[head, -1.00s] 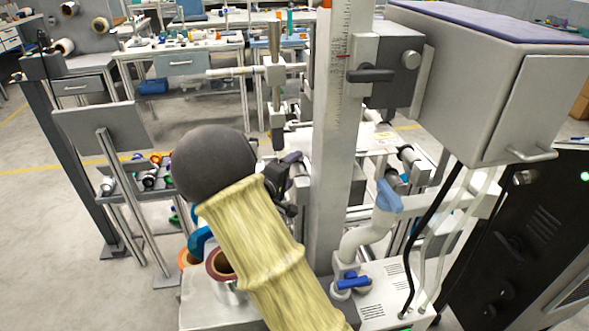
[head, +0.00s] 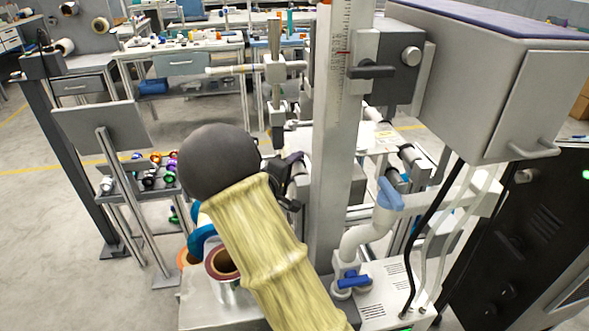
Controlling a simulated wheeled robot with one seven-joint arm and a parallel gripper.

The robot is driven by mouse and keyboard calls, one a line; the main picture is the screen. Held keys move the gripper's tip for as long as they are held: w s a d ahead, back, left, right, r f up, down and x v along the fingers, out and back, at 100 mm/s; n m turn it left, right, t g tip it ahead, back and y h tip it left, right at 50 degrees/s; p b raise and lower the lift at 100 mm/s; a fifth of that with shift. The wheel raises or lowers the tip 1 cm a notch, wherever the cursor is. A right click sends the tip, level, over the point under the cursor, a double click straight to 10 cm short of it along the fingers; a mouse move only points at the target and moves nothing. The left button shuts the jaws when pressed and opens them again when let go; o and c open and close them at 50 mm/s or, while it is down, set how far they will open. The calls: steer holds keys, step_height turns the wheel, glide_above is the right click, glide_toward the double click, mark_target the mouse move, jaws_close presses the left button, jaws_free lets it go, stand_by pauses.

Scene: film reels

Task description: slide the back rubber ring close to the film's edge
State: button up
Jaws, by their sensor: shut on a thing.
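My arm, a dark grey ball joint with a pale yellow sleeve, fills the lower middle of the head view. The black part of my gripper (head: 288,180) shows just right of the ball, beside a grey roller-like part of the machine. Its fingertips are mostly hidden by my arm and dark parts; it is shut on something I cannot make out. The back rubber ring and the film's edge cannot be made out, so their gap cannot be told.
A steel column (head: 334,150) with a scale stands right of my gripper. A large grey box (head: 470,85) overhangs at the right, above a white pipe with a blue valve (head: 352,279). A dark red roll (head: 222,262) stands below my arm.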

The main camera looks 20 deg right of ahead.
steer(key=shift+w+f+b, duration=0.15)
steer(key=shift+b, duration=0.35)
steer(key=o, duration=1.4)
steer(key=shift+c, duration=0.2)
steer(key=p+v, duration=0.1)
steer(key=v, duration=1.6)
steer(key=shift+r, duration=0.2)
